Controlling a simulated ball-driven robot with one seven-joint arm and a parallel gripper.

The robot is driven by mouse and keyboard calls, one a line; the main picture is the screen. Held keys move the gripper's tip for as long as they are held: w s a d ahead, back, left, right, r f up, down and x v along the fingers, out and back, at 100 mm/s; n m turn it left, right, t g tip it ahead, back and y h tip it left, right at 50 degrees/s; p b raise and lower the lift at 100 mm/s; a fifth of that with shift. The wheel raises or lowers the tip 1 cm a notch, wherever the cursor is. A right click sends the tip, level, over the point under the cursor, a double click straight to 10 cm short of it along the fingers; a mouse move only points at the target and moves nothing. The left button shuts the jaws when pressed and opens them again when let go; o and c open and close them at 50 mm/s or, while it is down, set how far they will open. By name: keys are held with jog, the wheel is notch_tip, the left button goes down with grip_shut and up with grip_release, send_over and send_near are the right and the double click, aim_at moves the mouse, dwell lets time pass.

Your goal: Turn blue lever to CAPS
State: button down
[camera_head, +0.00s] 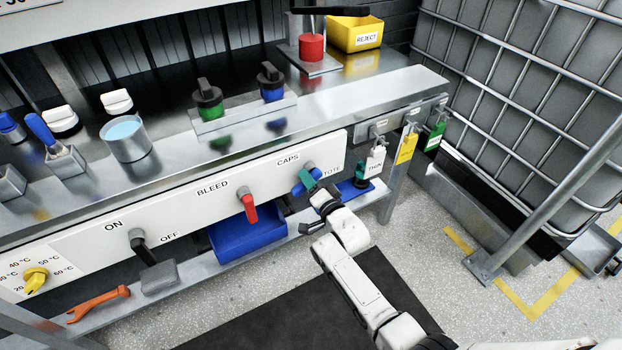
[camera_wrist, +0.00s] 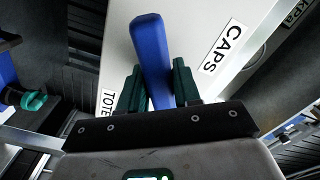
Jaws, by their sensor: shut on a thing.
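The blue lever (camera_head: 298,188) is on the white front panel, at the right end, between the CAPS label (camera_head: 288,160) and the TOTE label (camera_head: 331,170). My gripper (camera_head: 308,180) is at the lever, with its green fingers partly covering it in the head view. In the wrist view the blue lever (camera_wrist: 152,55) stands between the two green fingers (camera_wrist: 157,85), which are shut on it. There the CAPS label (camera_wrist: 221,46) is to the right and the TOTE label (camera_wrist: 107,104) to the left. The lever's exact angle is hard to tell in the head view.
A red lever (camera_head: 248,208) under BLEED and a black lever (camera_head: 142,246) by ON and OFF are on the same panel. A blue bin (camera_head: 245,238) sits below. Coloured tags, including a yellow one (camera_head: 406,148), hang at right. Floor in front is open.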

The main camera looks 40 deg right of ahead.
jog(key=m, duration=0.3)
jog(key=shift+a+r+m, duration=0.1)
jog(key=shift+r+m, duration=0.45)
jog(key=shift+m, duration=1.15)
jog(key=c, duration=0.9)
grip_release()
jog(key=shift+r, duration=0.1)
jog(key=p+v, duration=0.2)
jog(key=v, duration=0.8)
jog(key=shift+s+a, duration=0.15)
jog(key=shift+s, duration=0.2)
